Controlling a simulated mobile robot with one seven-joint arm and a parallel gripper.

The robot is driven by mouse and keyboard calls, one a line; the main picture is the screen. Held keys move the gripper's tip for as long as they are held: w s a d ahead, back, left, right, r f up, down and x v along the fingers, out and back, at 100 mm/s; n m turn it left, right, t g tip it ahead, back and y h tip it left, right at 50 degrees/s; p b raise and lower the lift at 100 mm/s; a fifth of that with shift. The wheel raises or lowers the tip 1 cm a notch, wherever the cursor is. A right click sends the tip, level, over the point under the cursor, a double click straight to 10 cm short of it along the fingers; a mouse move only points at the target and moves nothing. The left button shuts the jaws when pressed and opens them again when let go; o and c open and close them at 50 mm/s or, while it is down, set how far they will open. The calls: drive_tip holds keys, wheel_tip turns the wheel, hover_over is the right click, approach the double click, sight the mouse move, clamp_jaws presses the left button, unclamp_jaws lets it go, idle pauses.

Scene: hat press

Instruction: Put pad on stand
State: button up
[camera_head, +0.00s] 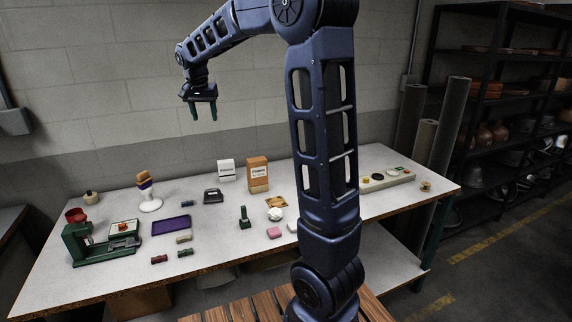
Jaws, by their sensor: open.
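My gripper (204,113) hangs open and empty, fingers down, high above the back of the table and well clear of everything on it. A small dark green upright holder (244,218) stands left of the pink block. I cannot tell for certain which thing is the pad.
A green press (80,245), a red cup (75,215) and a purple tray (171,226) are at the table's left. Several small blocks lie near the tray. Boxes (258,174) stand at the back. My arm hides part of the right side. The front middle of the table (225,250) is clear.

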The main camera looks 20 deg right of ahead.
drive_tip(key=s+d+n+y, duration=0.1)
drive_tip(key=s+d, duration=0.5)
drive_tip(key=s, duration=0.3)
drive_tip(key=s+d+n, duration=0.2)
drive_tip(key=s+d, duration=0.4)
drive_tip(key=s, duration=0.4)
drive_tip(key=s+d+f+n, duration=0.1)
drive_tip(key=s+d+f, duration=0.1)
drive_tip(key=s, duration=0.6)
drive_tip(key=s+d+f+n+t, duration=0.1)
drive_tip(key=s+d+f, duration=0.1)
drive_tip(key=s+f, duration=0.3)
drive_tip(key=s, duration=0.2)
drive_tip(key=shift+s+d+t, duration=0.25)
drive_tip(key=shift+s+t, duration=0.05)
drive_tip(key=shift+s, duration=0.1)
